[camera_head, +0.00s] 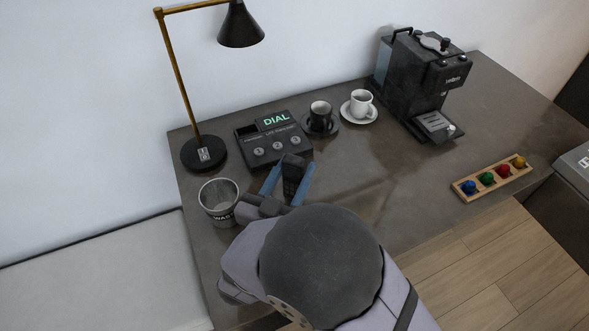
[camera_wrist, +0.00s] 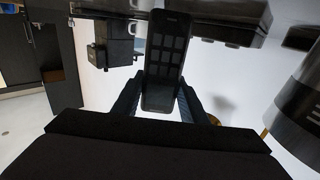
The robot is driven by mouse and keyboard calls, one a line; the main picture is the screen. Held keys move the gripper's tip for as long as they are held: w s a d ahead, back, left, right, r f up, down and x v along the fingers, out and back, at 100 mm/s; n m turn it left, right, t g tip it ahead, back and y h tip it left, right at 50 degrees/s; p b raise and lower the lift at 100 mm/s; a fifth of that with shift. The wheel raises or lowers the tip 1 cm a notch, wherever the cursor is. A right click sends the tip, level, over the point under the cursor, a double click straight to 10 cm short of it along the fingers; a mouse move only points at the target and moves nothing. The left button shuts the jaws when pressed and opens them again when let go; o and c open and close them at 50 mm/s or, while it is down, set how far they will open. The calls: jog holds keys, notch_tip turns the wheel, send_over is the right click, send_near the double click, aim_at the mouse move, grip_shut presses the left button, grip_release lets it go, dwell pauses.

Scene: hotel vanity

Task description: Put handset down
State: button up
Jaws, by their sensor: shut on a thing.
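The dark handset (camera_head: 293,174) is between the two blue fingers of my gripper (camera_head: 288,180), in front of the phone base. In the wrist view the handset (camera_wrist: 165,60) stands lengthwise between the fingers of my gripper (camera_wrist: 160,100), its face with dark square keys towards the camera. My gripper is shut on it. The black phone base (camera_head: 287,150) sits on the vanity, with a lit green "DIAL" display and several round buttons. The handset appears held up near the base's front edge; its exact height is hard to tell.
A waste cup (camera_head: 219,200) stands left of my gripper, and a lamp (camera_head: 203,153) left of the base. Dark (camera_head: 319,120) and white (camera_head: 361,104) cups stand right of the base, then a coffee machine (camera_head: 418,85). A wooden rack (camera_head: 492,180) lies near the right edge. The counter (camera_head: 400,175) between is clear.

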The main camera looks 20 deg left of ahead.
jog(key=o, duration=1.2)
jog(key=shift+d+f, duration=0.1)
jog(key=shift+f, duration=0.15)
jog(key=shift+r+p, duration=0.4)
jog(key=shift+r, duration=0.2)
jog(key=s, duration=1.2)
jog(key=shift+r, duration=0.1)
